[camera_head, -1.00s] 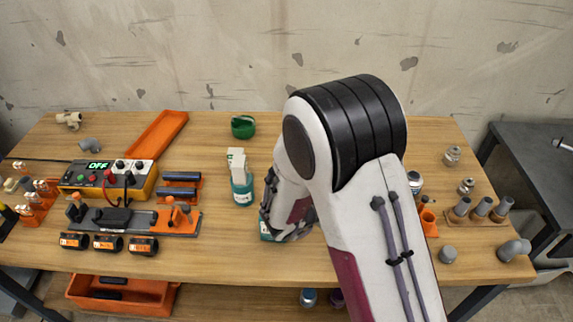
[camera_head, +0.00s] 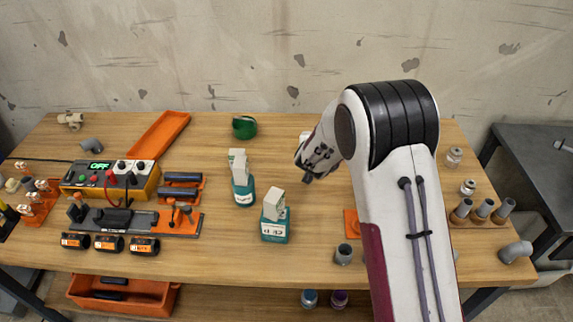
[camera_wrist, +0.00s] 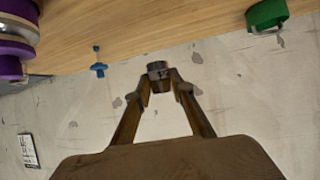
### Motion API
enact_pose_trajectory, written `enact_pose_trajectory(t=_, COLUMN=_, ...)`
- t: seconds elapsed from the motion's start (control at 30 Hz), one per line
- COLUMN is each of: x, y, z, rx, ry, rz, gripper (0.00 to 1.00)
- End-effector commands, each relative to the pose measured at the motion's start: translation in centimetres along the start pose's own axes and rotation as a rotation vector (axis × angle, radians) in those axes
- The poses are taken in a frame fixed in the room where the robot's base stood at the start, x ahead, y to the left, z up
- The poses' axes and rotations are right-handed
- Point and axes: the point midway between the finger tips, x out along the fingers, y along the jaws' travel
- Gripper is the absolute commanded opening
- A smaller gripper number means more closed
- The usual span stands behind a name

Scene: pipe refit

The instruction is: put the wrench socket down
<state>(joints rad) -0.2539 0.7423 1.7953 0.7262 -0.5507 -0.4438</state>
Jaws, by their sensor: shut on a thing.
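My gripper (camera_wrist: 160,80) is shut on a small dark cylindrical piece, the wrench socket (camera_wrist: 157,68), held between its fingertips in the wrist view. In the head view my gripper (camera_head: 308,172) hangs over the middle of the table, right of the two teal bottles, with the dark piece small at its tip. The socket appears clear of the wooden table (camera_head: 310,235). Its far side and exact height are hard to tell.
Two teal bottles (camera_head: 274,229) with white tops stand left of my gripper. A grey cylinder (camera_head: 344,254) and an orange plate (camera_head: 351,222) are at front right. A green roll (camera_head: 244,127) lies behind. Orange fixtures and a meter (camera_head: 108,180) fill the left side.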

Motion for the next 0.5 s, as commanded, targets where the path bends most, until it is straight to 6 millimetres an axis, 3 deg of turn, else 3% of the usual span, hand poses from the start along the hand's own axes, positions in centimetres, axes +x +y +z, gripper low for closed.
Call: enact_pose_trajectory(t=0.5, x=1.7, y=-3.4, z=-1.4, rx=-0.099, ry=0.001, rz=-0.181, gripper=0.0)
